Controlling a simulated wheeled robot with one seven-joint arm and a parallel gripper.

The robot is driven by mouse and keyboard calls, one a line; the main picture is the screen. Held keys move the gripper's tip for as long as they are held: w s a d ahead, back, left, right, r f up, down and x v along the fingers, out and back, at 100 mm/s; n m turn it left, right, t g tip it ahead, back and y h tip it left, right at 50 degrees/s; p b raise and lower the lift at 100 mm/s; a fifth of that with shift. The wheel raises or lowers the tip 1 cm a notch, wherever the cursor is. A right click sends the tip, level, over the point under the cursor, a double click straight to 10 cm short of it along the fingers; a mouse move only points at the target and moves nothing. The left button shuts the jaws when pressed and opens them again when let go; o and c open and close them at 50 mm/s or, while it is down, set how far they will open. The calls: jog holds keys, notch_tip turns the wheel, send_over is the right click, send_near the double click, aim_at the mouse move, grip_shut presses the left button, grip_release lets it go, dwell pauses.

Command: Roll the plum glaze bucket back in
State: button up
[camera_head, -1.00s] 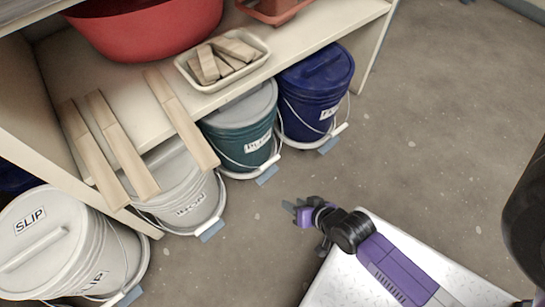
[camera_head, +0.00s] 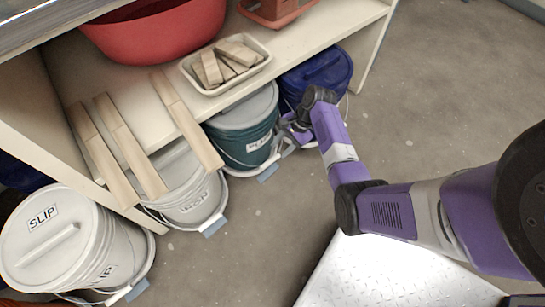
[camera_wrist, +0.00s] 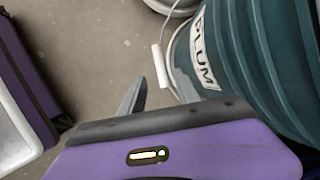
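The plum bucket (camera_head: 243,138) is teal with a grey lid and a label reading PLUM. It stands upright in a white wheeled ring with a blue-grey tab (camera_head: 268,172), at the shelf's front edge. In the wrist view its teal wall (camera_wrist: 262,60) fills the right side. Its wire bail with a white grip (camera_wrist: 157,60) hangs in front of the wall. My gripper (camera_head: 297,132) is low, just right of the plum bucket and in front of the blue one. In the wrist view my gripper's fingers (camera_wrist: 158,92) are apart and empty, with the white grip beyond their tips.
A blue bucket (camera_head: 322,72) stands to the right, partly behind my arm. A grey-white bucket (camera_head: 188,190) and the SLIP bucket (camera_head: 65,240) stand to the left. Wooden slats (camera_head: 130,145) overhang the shelf edge (camera_head: 150,120). The floor (camera_head: 250,235) in front is clear.

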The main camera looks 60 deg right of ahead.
aim_at(271, 160)
jog(key=b+x, duration=0.4)
jog(key=x, duration=0.3)
jog(key=shift+w+a+f, duration=0.1)
jog(key=shift+f, duration=0.2)
grip_shut()
dwell(1.2)
